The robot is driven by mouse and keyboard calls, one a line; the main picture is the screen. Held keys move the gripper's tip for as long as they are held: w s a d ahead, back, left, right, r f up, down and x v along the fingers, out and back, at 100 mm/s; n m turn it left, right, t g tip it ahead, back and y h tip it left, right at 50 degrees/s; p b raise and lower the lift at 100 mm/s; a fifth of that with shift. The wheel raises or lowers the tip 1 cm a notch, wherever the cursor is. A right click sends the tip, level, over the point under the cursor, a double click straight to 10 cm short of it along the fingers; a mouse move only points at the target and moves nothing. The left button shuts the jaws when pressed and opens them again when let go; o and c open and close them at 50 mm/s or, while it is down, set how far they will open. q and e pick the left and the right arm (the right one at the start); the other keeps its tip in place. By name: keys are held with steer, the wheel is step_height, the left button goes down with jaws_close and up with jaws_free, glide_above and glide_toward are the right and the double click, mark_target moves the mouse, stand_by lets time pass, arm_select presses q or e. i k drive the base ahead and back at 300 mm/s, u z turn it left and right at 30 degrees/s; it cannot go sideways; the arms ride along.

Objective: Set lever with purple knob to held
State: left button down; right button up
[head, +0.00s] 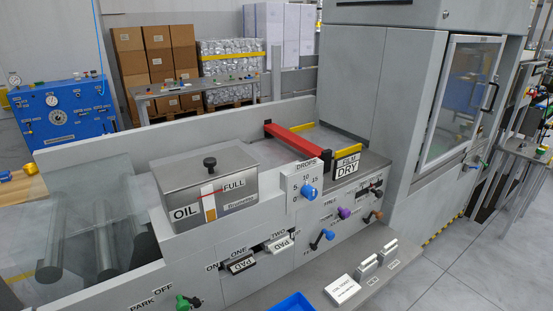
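The lever with the purple knob (345,213) is on the grey front panel of the machine, right of the middle of the head view. Its knob sits between a blue-knobbed lever to the lower left and an orange-knobbed one to the right. Small labels are around it, but they are too small to read surely, so I cannot tell which setting it is at. Neither of my grippers is in view, and nothing touches the purple knob.
Nearby on the machine are a blue-knobbed lever (328,234), an orange knob (376,215), a blue DROPS dial (309,191) and a red bar (292,141). Open floor lies at the right.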

mark_target(343, 214)
steer(key=z, duration=0.55)
steer(key=k, duration=0.65)
steer(key=z, duration=0.8)
steer(key=i, duration=1.35)
steer(key=u, duration=0.6)
